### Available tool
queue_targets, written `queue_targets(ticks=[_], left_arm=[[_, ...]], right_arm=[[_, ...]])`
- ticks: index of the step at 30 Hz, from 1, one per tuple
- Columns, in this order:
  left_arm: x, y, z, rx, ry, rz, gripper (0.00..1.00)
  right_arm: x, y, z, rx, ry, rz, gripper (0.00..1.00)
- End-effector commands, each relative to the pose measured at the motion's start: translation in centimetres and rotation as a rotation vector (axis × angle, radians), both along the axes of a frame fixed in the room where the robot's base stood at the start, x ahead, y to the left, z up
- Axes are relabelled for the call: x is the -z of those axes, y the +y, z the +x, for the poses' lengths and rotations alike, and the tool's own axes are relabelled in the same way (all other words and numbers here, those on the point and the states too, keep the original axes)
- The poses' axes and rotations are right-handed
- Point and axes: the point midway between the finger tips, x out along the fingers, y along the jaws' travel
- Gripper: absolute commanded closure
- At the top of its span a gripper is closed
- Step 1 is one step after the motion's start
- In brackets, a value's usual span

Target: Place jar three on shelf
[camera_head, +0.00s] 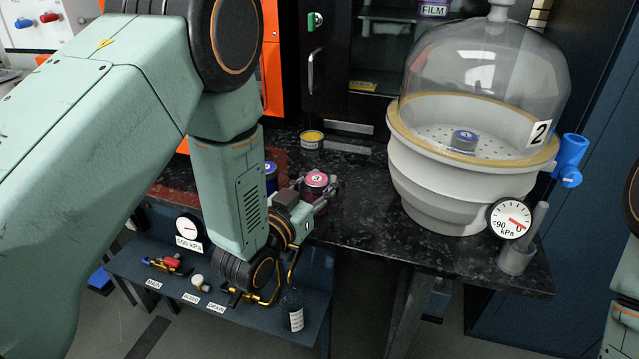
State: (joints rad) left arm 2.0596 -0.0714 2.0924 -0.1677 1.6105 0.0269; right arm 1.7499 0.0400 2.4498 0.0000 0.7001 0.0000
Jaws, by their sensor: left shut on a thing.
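A small jar with a pink-red lid (316,181), whose lid mark looks like a 3, is at the front of the black speckled counter. My left gripper (318,192) is shut on this jar, its fingers on the jar's sides. I cannot tell whether the jar's base touches the counter. A dark cabinet (390,60) with shelves stands behind, with a purple FILM container (433,9) at its top. My right gripper is out of view; only part of my right arm shows at the right edge.
A blue jar (271,172) stands just left of the held jar. A yellow-lidded jar (312,139) is farther back. A large glass dome chamber (470,90) holds a blue-lidded jar (464,141). Clear counter (365,205) lies right of the gripper.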

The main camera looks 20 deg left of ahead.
Motion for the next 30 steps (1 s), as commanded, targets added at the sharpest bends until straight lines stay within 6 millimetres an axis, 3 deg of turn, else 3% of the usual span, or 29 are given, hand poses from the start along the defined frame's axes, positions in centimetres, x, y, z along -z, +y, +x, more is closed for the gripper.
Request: queue_targets(ticks=[5, 6, 15, 26, 30], left_arm=[[0.4, 0.0, 0.0, 0.000, -0.001, 0.000, 1.00], [0.4, 0.0, 0.0, 0.000, 0.000, 0.000, 0.61], [0.4, 0.0, 0.0, 0.000, 0.001, 0.000, 0.36], [0.5, 0.0, 0.0, 0.000, 0.001, 0.000, 0.36], [0.4, 0.5, -1.9, -0.001, 0.007, -0.003, 0.36]], right_arm=[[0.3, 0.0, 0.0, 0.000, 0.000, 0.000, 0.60], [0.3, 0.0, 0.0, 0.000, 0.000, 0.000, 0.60], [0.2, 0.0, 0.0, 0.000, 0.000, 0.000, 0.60], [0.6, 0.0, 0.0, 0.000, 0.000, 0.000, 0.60], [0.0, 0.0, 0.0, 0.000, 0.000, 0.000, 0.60]])
